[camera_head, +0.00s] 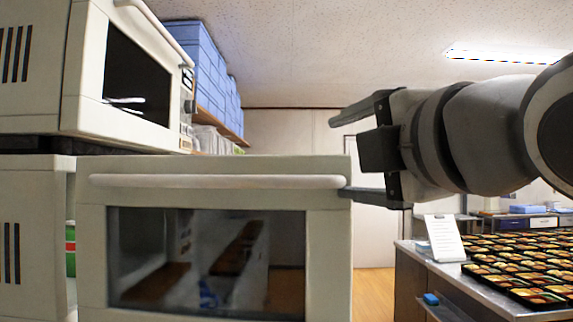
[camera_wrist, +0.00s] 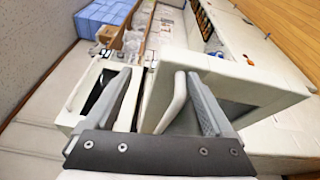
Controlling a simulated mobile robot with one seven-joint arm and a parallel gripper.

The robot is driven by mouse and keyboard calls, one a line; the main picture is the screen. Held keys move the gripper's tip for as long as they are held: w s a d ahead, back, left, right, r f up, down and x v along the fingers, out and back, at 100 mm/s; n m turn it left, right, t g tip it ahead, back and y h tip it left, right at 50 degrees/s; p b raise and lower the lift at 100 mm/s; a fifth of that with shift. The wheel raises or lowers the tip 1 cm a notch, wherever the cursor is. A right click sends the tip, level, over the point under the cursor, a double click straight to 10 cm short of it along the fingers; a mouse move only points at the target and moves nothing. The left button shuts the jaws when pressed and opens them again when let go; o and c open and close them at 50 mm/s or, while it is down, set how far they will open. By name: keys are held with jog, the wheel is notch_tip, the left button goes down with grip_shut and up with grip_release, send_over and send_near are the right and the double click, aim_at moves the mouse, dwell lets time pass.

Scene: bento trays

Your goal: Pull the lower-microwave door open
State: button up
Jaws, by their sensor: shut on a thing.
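The lower-microwave door (camera_head: 215,239) stands open, its cream outer face and dark window toward the head camera. A pale bar handle (camera_head: 220,182) runs along its top. My gripper (camera_head: 340,156) is at the door's right end, one finger above the handle's level and the other at the handle's right end. In the wrist view, the handle (camera_wrist: 172,102) lies between the two fingers of my gripper (camera_wrist: 158,75), closer to the right finger. My gripper is shut on the handle. The lower-microwave body (camera_head: 32,235) is at the left, partly hidden by the door.
An upper microwave (camera_head: 88,62) sits above, its door shut. Blue bins (camera_head: 205,65) stand on a shelf behind. A counter (camera_head: 410,251) with many bento trays (camera_head: 510,262) and a white sign (camera_head: 444,238) is at the right. Floor (camera_head: 373,292) shows between door and counter.

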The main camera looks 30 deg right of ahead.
jog(key=s+a+f+b, duration=0.2)
jog(key=s+f+b, duration=0.1)
jog(key=s, duration=1.6)
jog(key=shift+s+a, duration=0.2)
jog(key=shift+s, duration=0.05)
dwell(0.8)
jog(key=shift+f+b, duration=0.1)
jog(key=shift+b, duration=0.4)
